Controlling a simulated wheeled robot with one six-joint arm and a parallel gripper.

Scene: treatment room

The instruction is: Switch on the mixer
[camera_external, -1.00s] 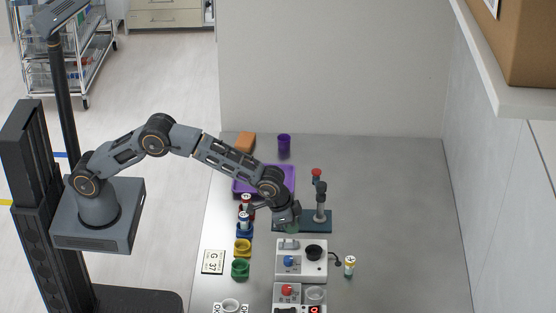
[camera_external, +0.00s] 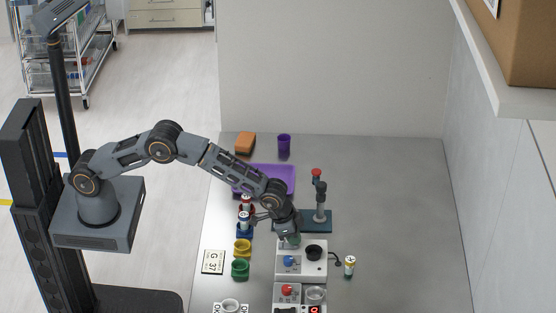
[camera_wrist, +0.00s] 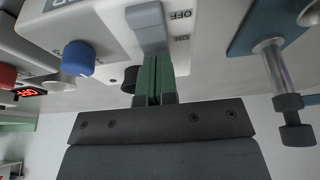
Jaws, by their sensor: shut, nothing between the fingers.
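The mixer (camera_external: 283,274) is a white box with a blue knob (camera_external: 288,261) and a round black top (camera_external: 314,252). In the wrist view its white body (camera_wrist: 105,22) fills the upper left, with the blue knob (camera_wrist: 78,58). A grey switch (camera_wrist: 147,25) sits beside printed OFF and ON marks. My gripper (camera_external: 292,242) is at the mixer's far edge, over the switch side. In the wrist view its green fingers (camera_wrist: 157,68) are shut and empty, with their tips at the ON end of the switch. I cannot tell whether they touch it. The switch is hidden in the external view.
A stand with a dark blue-green base (camera_external: 319,221) is just behind the mixer. A second device with a red knob (camera_external: 287,290) is in front. A small battery-like cylinder (camera_external: 349,266) stands to the right, coloured cups (camera_external: 240,268) to the left. The table's right side is clear.

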